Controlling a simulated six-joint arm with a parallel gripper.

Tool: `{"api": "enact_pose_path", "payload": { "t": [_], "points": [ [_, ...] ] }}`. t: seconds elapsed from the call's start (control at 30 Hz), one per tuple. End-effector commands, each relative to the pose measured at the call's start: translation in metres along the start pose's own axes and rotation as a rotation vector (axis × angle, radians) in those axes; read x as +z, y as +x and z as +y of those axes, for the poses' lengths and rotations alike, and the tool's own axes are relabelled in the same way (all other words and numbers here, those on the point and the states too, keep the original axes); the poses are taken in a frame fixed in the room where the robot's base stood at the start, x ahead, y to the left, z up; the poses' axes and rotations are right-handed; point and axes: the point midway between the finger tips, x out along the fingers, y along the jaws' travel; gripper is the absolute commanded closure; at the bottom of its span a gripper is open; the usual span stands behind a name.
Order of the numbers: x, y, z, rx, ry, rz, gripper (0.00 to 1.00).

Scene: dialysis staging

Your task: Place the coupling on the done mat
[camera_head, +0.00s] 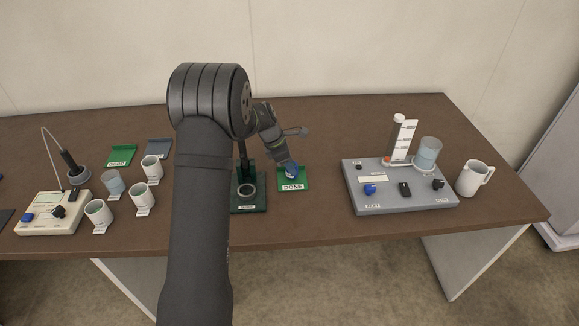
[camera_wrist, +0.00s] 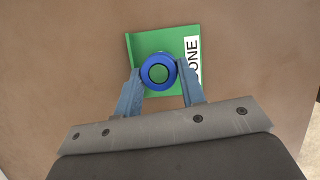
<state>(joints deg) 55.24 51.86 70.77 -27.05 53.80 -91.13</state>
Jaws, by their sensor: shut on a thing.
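The coupling is a blue ring (camera_wrist: 145,72) with a grey inner edge, and green shows through its hole in the wrist view. My gripper (camera_wrist: 160,85) is shut on it, one finger on each side. The green done mat (camera_wrist: 150,43), with a white DONE label, lies directly below the coupling. In the head view the done mat (camera_head: 302,174) is right of my arm, and the coupling (camera_head: 291,174) shows over its left part. I cannot tell whether the coupling touches the mat.
Left of the mat stands a dark green stand (camera_head: 249,207) with a ring on its base, partly hidden by my arm. To the right is a grey device (camera_head: 400,199) with a beaker, and a white mug (camera_head: 470,179). Several cups and a cream box (camera_head: 52,213) stand at left.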

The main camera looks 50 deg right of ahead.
Motion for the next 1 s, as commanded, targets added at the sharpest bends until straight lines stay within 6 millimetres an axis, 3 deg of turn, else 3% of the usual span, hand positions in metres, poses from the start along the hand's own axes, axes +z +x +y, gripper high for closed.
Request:
{"api": "enact_pose_path", "payload": {
  "t": [0.1, 0.43, 0.47, 0.57, 0.87, 1.0],
  "points": [
    [-0.004, 0.011, 0.0, -0.001, -0.001, 0.001, 0.91],
    [-0.005, 0.014, 0.0, 0.0, 0.0, 0.001, 0.91],
    [-0.006, 0.014, 0.0, 0.0, 0.0, 0.001, 0.62],
    [-0.005, 0.014, 0.0, 0.0, 0.0, 0.001, 0.42],
    [-0.005, 0.012, 0.0, 0.0, 0.0, 0.001, 0.42],
    [-0.004, 0.0, 0.0, 0.002, 0.0, 0.0, 0.42]
  ]
}}
